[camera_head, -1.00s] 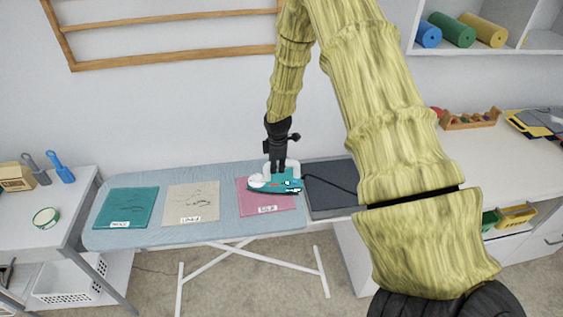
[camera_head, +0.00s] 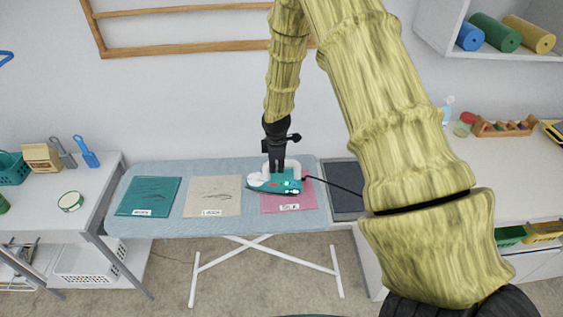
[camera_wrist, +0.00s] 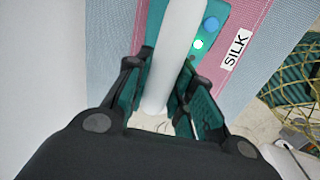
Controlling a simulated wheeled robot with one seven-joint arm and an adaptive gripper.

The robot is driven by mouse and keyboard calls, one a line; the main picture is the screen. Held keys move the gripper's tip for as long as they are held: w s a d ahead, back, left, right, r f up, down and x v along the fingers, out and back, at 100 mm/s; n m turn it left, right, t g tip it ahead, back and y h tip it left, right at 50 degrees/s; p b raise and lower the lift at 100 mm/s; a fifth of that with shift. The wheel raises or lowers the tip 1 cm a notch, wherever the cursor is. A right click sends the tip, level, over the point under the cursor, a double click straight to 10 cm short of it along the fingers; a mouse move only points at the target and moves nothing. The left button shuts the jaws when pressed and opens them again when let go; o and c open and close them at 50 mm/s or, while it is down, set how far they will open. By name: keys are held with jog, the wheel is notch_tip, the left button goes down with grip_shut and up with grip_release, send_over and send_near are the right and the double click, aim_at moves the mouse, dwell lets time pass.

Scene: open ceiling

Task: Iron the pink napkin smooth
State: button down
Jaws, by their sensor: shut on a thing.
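The pink napkin (camera_head: 305,197) lies at the right end of the blue ironing board (camera_head: 240,228), with a white label at its front edge; the wrist view reads it as SILK on the pink cloth (camera_wrist: 254,20). A teal and white iron (camera_head: 273,184) sits over the napkin's upper left part, its nose pointing left. My gripper (camera_head: 276,170) is shut on the iron's white handle (camera_wrist: 180,40) from above. The iron hides much of the napkin, so I cannot tell whether creases lie underneath. Whether its soleplate touches the cloth is unclear.
A teal cloth (camera_head: 150,195) and a creased beige cloth (camera_head: 213,194) lie further left on the board. A dark pad (camera_head: 346,190) adjoins the board's right end. The iron's black cord (camera_head: 335,186) runs right behind my arm. A side table (camera_head: 55,222) stands left.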

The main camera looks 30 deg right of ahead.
jog(key=shift+w+a+r, duration=0.2)
jog(key=shift+w+a, duration=0.25)
jog(key=shift+a, duration=0.2)
jog(key=shift+w+r+p, duration=0.1)
jog(key=shift+r+p, duration=0.45)
jog(key=shift+r, duration=0.3)
jog(key=shift+s+r+p, duration=0.15)
jog(key=shift+r+p, duration=0.2)
jog(key=shift+r, duration=0.3)
jog(key=shift+s+r+p, duration=0.15)
jog(key=shift+r+p, duration=0.2)
jog(key=shift+r, duration=0.25)
jog(key=shift+w+r+p, duration=0.2)
jog(key=shift+r+p, duration=0.5)
jog(key=shift+r, duration=0.3)
jog(key=shift+s+r+p, duration=0.15)
jog(key=shift+r+p, duration=0.3)
jog(key=shift+r, duration=0.4)
jog(key=shift+f, duration=0.1)
